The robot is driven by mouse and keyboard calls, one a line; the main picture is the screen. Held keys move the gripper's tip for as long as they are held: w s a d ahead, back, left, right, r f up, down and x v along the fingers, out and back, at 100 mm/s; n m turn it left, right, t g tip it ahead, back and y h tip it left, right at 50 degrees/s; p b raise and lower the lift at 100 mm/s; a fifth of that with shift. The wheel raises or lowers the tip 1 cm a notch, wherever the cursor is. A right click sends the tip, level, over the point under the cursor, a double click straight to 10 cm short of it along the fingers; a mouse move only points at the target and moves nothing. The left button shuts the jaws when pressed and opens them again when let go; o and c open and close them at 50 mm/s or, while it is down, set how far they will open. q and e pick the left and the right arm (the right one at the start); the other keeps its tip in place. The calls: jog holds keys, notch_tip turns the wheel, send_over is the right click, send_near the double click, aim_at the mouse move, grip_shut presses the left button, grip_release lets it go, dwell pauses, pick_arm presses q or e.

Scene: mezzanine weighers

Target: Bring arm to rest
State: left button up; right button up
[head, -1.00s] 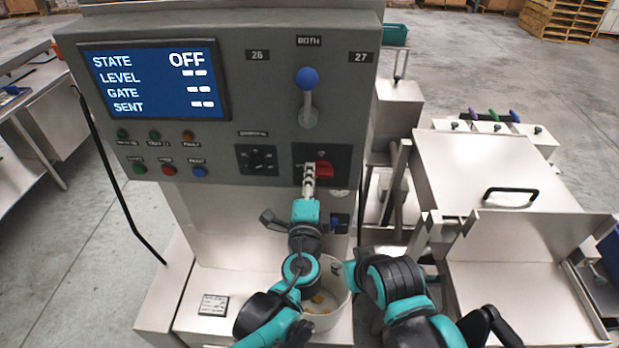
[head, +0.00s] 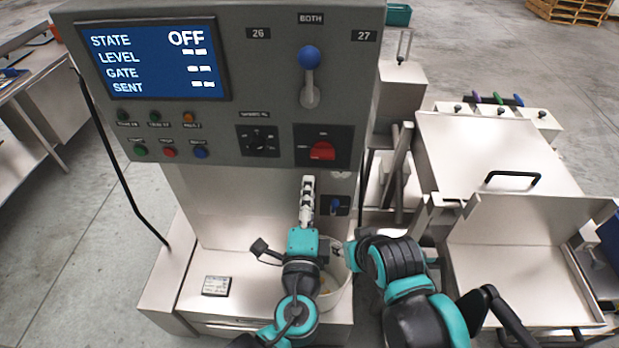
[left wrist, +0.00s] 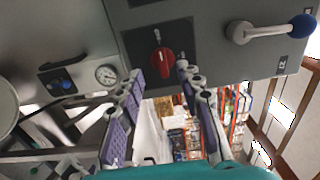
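My left gripper (head: 308,184) is in front of the machine's cabinet, just below the red rotary switch (head: 322,151) in the head view. In the left wrist view its two purple-padded fingers (left wrist: 159,72) stand apart with nothing between them. The red switch (left wrist: 162,62) shows beyond the fingertips, clear of them. My right arm (head: 390,262) is bent at the lower middle, beside a white bucket (head: 338,292). Its fingers are too hidden to read.
The display (head: 155,62) reads STATE OFF. A blue-knobbed lever (head: 309,58) stands under the BOTH label. A small blue-handled valve (head: 335,206) is right of my left gripper. A steel hopper with a lid (head: 490,150) stands at right. Open floor lies at left.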

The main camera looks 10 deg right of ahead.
pick_arm(q)
jog(key=shift+s+a, duration=0.15)
jog(key=shift+s, duration=0.35)
jog(key=shift+a, duration=0.1)
jog(key=w+a+f+n+g+y+b, duration=0.1)
jog(key=a+f+n+g+y+b, duration=0.25)
jog(key=a+f+n, duration=0.45)
jog(key=w+a+f+n+g+y+b, duration=0.2)
jog(key=a+f+n+y, duration=0.25)
jog(key=a, duration=0.75)
jog(key=s+a+f+n+g+h+b, duration=0.3)
jog(key=s+a+f+n+g+b, duration=0.1)
jog(key=s+a+f+n, duration=0.3)
jog(key=shift+s+f+n+g, duration=0.35)
jog(key=shift+s+f+n, duration=0.45)
jog(key=shift+s, duration=0.2)
